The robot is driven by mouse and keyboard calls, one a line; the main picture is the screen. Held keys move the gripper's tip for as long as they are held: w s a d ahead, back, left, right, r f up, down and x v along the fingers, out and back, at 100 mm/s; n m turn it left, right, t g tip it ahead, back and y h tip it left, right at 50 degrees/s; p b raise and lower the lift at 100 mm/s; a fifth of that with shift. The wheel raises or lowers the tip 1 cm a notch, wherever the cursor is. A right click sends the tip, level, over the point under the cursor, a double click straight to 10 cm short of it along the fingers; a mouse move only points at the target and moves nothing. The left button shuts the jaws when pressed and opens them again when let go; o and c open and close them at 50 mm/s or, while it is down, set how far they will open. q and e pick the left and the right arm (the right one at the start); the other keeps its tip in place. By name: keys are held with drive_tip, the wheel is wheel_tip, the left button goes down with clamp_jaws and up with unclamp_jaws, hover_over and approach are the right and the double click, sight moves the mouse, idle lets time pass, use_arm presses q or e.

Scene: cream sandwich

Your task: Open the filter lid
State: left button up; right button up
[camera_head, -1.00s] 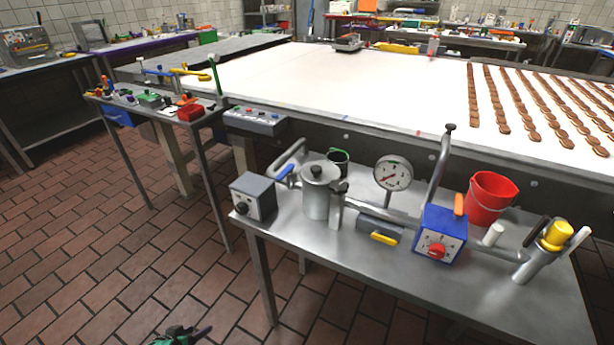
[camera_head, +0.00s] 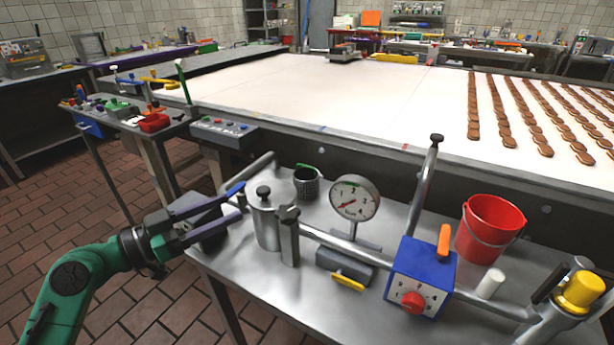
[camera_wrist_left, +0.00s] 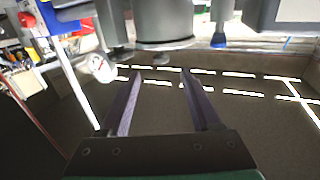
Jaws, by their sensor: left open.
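The filter is a grey metal cylinder (camera_head: 267,228) on the steel table, with its lid on top and a dark round knob (camera_head: 263,192). My left gripper (camera_head: 238,203) is open and empty, just left of the filter near lid height. Its two fingers point at the filter and do not visibly touch it. In the left wrist view, which looks upside down, the filter body (camera_wrist_left: 165,18) is ahead of the open fingers (camera_wrist_left: 161,74). My right gripper is not in view.
A blue lever (camera_head: 235,188) lies close to my upper finger. A grey box is partly hidden behind my gripper. A pressure gauge (camera_head: 354,198), blue valve box (camera_head: 420,275) and red bucket (camera_head: 488,228) stand to the right.

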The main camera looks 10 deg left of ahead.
sight(277, 194)
use_arm(q)
drive_tip(key=p+x, duration=0.1)
drive_tip(key=x, duration=0.1)
drive_tip(key=p+x, duration=0.1)
drive_tip(key=x, duration=0.1)
drive_tip(key=r+p+x, duration=0.1)
drive_tip(key=p+x, duration=0.1)
drive_tip(key=x, duration=0.1)
drive_tip(key=shift+r, duration=0.1)
drive_tip(key=x, duration=0.2)
drive_tip(key=p+x, duration=0.1)
drive_tip(key=x, duration=0.1)
drive_tip(key=shift+w+d+f, duration=0.2)
drive_tip(key=shift+w, duration=0.15)
drive_tip(key=shift+w+d+f, duration=0.15)
drive_tip(key=shift+w+d, duration=0.1)
clamp_jaws()
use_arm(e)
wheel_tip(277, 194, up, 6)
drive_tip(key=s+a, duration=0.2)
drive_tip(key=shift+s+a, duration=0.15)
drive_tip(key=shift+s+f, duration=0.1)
